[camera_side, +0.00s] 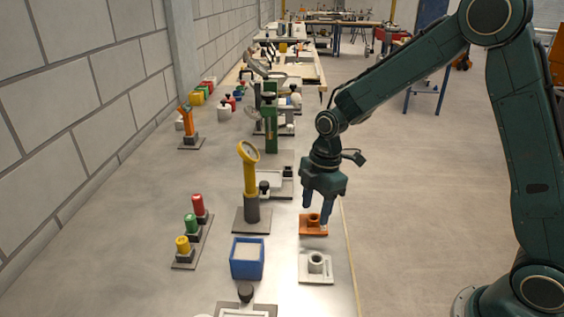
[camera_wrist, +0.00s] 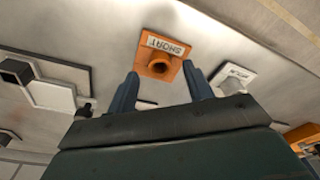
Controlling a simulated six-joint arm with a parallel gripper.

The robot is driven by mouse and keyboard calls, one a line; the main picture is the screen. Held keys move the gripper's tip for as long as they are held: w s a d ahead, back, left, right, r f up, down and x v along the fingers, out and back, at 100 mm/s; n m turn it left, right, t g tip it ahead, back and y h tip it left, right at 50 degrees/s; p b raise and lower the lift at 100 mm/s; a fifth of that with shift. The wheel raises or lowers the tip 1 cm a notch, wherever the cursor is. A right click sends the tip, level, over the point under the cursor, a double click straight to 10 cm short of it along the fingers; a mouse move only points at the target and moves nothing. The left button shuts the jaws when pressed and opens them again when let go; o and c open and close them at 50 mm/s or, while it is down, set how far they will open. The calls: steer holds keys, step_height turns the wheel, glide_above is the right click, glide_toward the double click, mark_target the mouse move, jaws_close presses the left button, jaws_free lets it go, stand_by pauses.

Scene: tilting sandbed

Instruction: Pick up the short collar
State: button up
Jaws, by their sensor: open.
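The short collar (camera_side: 313,219) is an orange ring on a square orange plate near the right edge of the bench. In the wrist view its plate reads "SHORT", and the ring of the short collar (camera_wrist: 158,66) shows between my fingertips in the picture. My gripper (camera_side: 318,207) is open and points down just above the orange piece. In the wrist view my gripper (camera_wrist: 160,72) has its two blue fingers apart with nothing held. The side view does not settle whether the fingers straddle the ring or touch it; part of the ring is behind them.
A pale grey collar on a plate (camera_side: 316,263) stands close in front; its label in the wrist view (camera_wrist: 234,79) is hard to read. A blue box (camera_side: 247,259), a yellow gauge post (camera_side: 249,180) and coloured knobs (camera_side: 191,223) stand to the left.

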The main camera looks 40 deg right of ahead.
steer(key=shift+a+f, duration=0.15)
steer(key=shift+f, duration=0.9)
steer(key=shift+c, duration=0.2)
steer(key=c, duration=1)
